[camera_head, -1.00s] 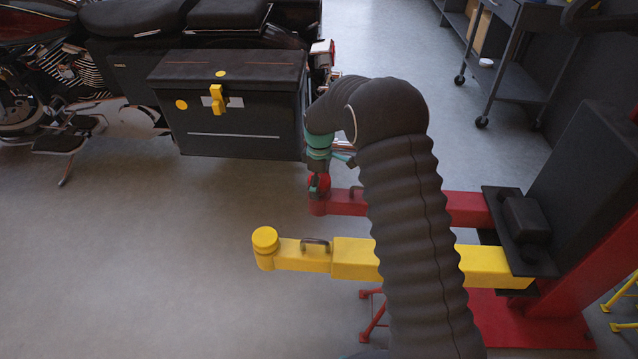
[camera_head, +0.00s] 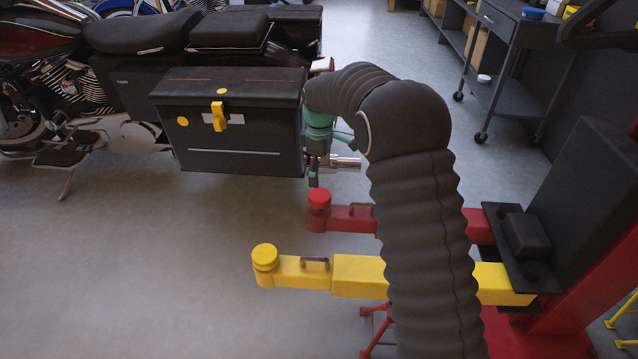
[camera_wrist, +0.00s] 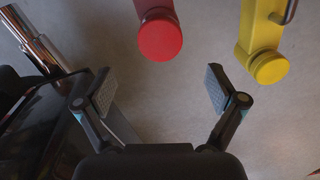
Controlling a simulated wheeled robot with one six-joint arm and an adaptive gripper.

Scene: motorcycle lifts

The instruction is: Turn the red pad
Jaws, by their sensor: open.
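The red pad (camera_head: 319,197) is a round red cap on the end of the red lift arm (camera_head: 345,218), left of my arm. In the wrist view the red pad (camera_wrist: 160,38) lies beyond my fingertips, near the top middle. My gripper (camera_wrist: 160,90) is open and empty, its two fingers spread apart with bare floor between them. In the head view my gripper (camera_head: 314,178) points down just above the red pad, with a small gap; only part of it shows.
A yellow lift arm (camera_head: 360,275) with a yellow round pad (camera_head: 265,257) runs in front of the red one. A motorcycle with a black side case (camera_head: 240,130) stands close on the left. A dark wheeled cart (camera_head: 510,60) is at the back right. Floor at left is clear.

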